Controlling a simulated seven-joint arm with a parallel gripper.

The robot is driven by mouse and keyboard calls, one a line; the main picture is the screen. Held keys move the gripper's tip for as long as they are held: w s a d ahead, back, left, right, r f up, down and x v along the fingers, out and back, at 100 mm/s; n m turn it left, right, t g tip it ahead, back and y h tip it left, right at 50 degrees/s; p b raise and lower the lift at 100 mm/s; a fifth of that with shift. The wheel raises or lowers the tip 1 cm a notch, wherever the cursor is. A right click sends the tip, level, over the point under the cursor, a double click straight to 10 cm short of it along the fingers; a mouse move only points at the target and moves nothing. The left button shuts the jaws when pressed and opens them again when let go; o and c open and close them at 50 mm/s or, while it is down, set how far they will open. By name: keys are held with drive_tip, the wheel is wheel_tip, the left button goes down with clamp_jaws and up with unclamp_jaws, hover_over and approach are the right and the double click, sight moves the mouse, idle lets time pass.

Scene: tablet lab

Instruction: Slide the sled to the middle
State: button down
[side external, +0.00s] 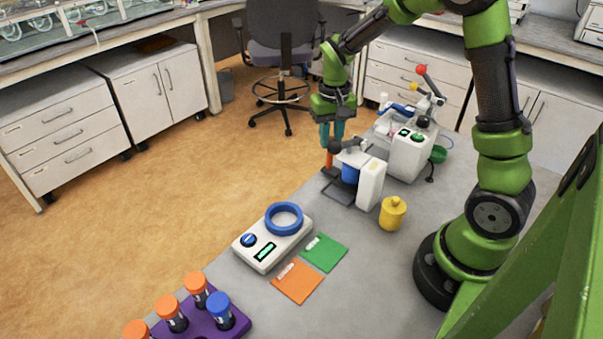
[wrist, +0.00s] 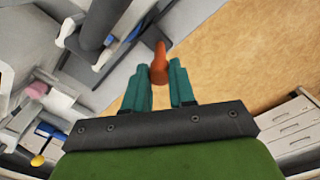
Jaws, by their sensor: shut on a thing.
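A small press-like device (side external: 370,185) with a white upright body, a blue cylinder (side external: 350,171) and a dark flat base (side external: 341,192) stands on the grey bench near its far-left edge. An orange handle (side external: 329,161) stands at the device's left side; I take it as the sled's handle, but the sled itself is not clear to see. My gripper (side external: 331,140) points down there, its teal fingers closed around the orange handle. In the wrist view the handle (wrist: 159,62) shows between the two teal fingertips (wrist: 160,80).
A second white machine (side external: 408,150) with a red-knobbed lever stands just behind. A yellow pot (side external: 392,212) is to the right. A white device with a blue ring (side external: 284,217), green (side external: 324,252) and orange (side external: 297,281) mats and a purple tube rack (side external: 235,325) lie nearer.

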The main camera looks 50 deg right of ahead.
drive_tip(key=d, duration=0.5)
drive_tip(key=shift+d, duration=0.35)
drive_tip(key=c, duration=0.9)
unclamp_jaws()
drive_tip(key=shift+r, duration=0.1)
wheel_tip(320, 180, up, 17)
drive_tip(key=shift+f, duration=0.1)
